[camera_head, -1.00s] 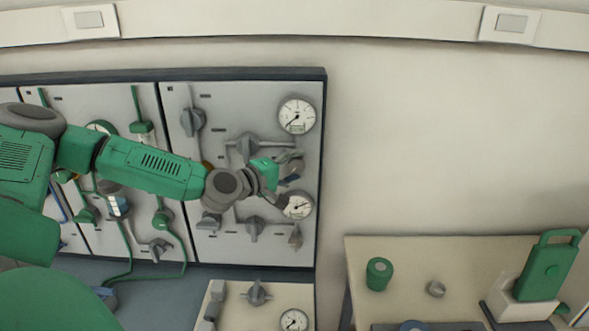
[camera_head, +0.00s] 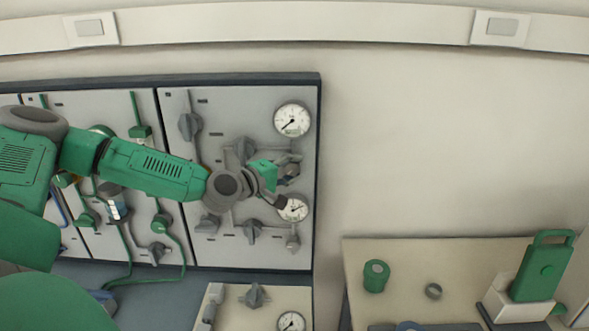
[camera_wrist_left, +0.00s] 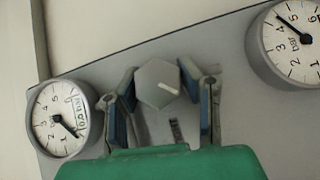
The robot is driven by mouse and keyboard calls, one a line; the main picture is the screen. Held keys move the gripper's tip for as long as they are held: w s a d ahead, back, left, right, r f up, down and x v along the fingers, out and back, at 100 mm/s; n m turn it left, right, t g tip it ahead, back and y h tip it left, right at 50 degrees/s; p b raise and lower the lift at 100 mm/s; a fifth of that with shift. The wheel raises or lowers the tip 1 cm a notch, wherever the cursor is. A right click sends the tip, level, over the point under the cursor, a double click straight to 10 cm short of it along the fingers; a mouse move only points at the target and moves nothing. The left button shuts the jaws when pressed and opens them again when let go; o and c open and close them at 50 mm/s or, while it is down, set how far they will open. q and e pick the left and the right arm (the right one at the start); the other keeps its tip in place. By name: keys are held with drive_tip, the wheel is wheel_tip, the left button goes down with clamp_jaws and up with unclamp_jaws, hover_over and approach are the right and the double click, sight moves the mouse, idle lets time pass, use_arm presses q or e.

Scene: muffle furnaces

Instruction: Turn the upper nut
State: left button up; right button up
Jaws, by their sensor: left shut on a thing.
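The upper nut is a grey hexagonal knob (camera_wrist_left: 158,84) with a light line on its face. In the left wrist view it sits between the blue-padded fingers of my left gripper (camera_wrist_left: 159,92), which is shut on it. In the head view my left gripper (camera_head: 282,184) is at the right part of the panel, between the two round gauges. There the wrist and fingers hide most of the nut.
The upper gauge (camera_head: 292,120) and lower gauge (camera_head: 293,209) are close to the gripper. A table (camera_head: 390,260) at lower right holds a green cylinder (camera_head: 375,276) and a grey ring (camera_head: 433,291).

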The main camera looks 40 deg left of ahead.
use_arm(q)
drive_tip(key=shift+s+f, duration=0.1)
drive_tip(key=shift+f, duration=0.25)
drive_tip(key=shift+d, duration=0.1)
drive_tip(key=shift+r+m+g+p, duration=0.2)
drive_tip(key=shift+m+g+p, duration=0.35)
drive_tip(key=shift+p, duration=0.4)
drive_tip(key=m+g+y, duration=0.1)
drive_tip(key=m+g, duration=0.1)
drive_tip(key=g, duration=0.1)
drive_tip(key=shift+d+f, duration=0.1)
drive_tip(key=shift+s+f+m+g+y, duration=0.1)
drive_tip(key=shift+f+m+g+y, duration=0.1)
drive_tip(key=shift+m+g+y, duration=1)
drive_tip(key=shift+g, duration=0.25)
drive_tip(key=shift+r, duration=0.1)
